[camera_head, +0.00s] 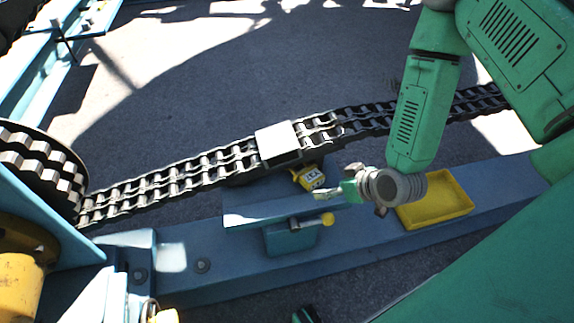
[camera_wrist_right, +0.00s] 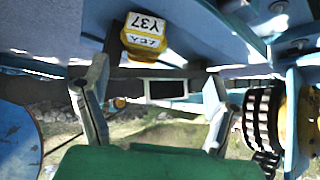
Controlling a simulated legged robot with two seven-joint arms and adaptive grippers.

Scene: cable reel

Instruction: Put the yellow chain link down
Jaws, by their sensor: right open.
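The yellow chain link (camera_head: 310,177), a small yellow piece with a white printed label, is just below the white block on the chain, beside the blue bench. In the right wrist view the yellow link (camera_wrist_right: 145,38) shows at the top, with "Y37" on its label, ahead of the fingers. My right gripper (camera_head: 334,188) is just right of and below the link in the head view. Its two fingers (camera_wrist_right: 156,76) are spread apart in the wrist view, with nothing between them. Whether a finger touches the link I cannot tell. My left gripper is not in view.
A metal chain (camera_head: 180,181) runs across the scene with a white block (camera_head: 277,139) on it. A yellow tray (camera_head: 435,203) sits on the blue beam (camera_head: 375,240), right of my gripper. A yellow-knobbed blue block (camera_head: 291,238) stands in front. A reel (camera_head: 40,165) stands left.

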